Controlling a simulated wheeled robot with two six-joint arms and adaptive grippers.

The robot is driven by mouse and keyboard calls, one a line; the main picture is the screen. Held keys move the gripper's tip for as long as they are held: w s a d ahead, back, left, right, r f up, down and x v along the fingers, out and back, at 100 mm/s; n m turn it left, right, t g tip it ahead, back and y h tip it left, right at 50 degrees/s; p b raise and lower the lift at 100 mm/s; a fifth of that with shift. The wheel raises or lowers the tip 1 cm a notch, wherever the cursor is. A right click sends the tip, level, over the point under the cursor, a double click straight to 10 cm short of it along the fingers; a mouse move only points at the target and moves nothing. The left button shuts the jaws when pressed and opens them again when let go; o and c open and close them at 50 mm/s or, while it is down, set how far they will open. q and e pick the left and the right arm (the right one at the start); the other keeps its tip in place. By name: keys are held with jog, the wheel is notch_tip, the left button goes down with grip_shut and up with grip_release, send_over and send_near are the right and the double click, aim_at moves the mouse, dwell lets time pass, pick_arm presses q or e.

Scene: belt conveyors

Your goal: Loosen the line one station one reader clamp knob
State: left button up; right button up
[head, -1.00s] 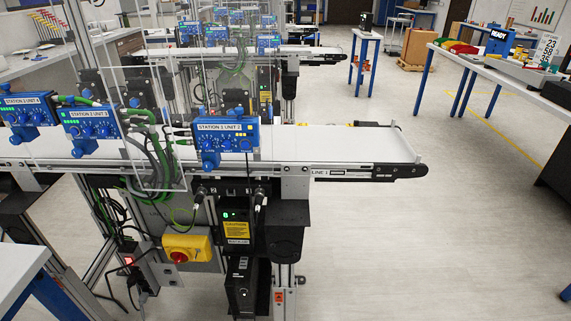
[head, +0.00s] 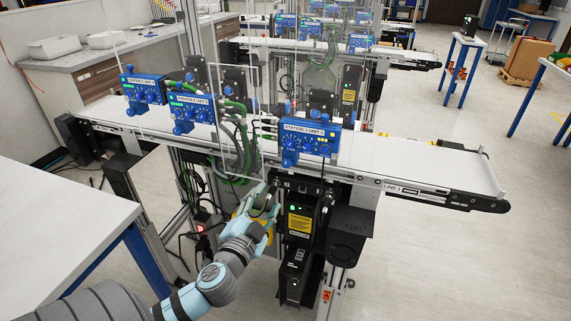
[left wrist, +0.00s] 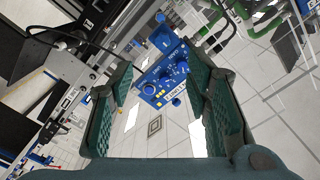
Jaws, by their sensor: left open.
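Three blue units stand along the near conveyor in the head view: a left one (head: 142,89), a middle one (head: 191,113) and a right one (head: 310,137). Each has knobs on its face; their station labels are too small to read surely. A round blue knob (head: 289,158) sits at the lower left of the right unit. I cannot tell which knob is the reader clamp knob. My left gripper (head: 262,194) is below and left of the right unit, apart from it. In the left wrist view my open, empty gripper (left wrist: 158,78) frames a blue unit (left wrist: 164,84) beyond its fingers. My right gripper is out of view.
The near conveyor (head: 440,174) bears a LINE 1 label. A clear panel frame (head: 235,66) and green and grey cables (head: 238,150) stand close above my gripper. A dark box with a yellow label (head: 299,222) is right of it. A white table (head: 55,215) is at left.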

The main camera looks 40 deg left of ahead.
aim_at(285, 165)
pick_arm(q)
jog(key=x, duration=0.9)
jog(key=p+x, duration=0.1)
jog(key=x, duration=0.4)
jog(key=shift+w+r, duration=0.2)
jog(key=shift+r, duration=0.15)
grip_shut()
